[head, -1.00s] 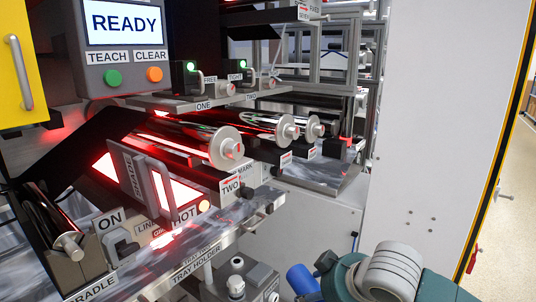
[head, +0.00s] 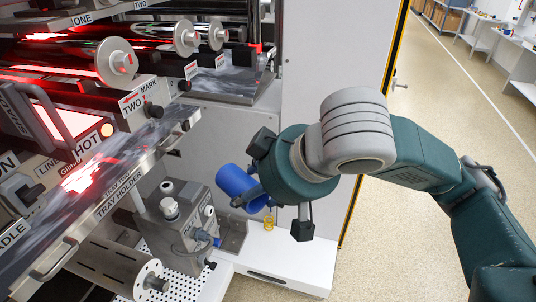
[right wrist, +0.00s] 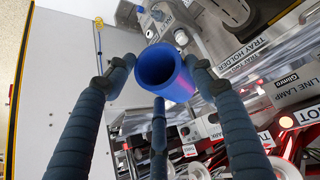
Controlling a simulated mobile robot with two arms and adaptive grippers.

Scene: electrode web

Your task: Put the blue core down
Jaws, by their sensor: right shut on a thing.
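The blue core (head: 238,183) is a short hollow tube. It sits tilted at the end of my right arm in the head view, beside the grey wall of the machine. My right gripper (head: 248,190) is shut on it. In the right wrist view the blue core (right wrist: 162,72) shows its open end, with the fingers of my right gripper (right wrist: 160,85) around it. The core is held in the air, apart from the surfaces around it. My left gripper is not in view.
A grey unit with knobs (head: 180,215) stands left of the core, with a perforated plate (head: 190,280) below. A white ledge (head: 290,258) lies under my right gripper. The tray holder (head: 120,195) and rollers (head: 100,62) are at left. Open floor (head: 400,250) lies at right.

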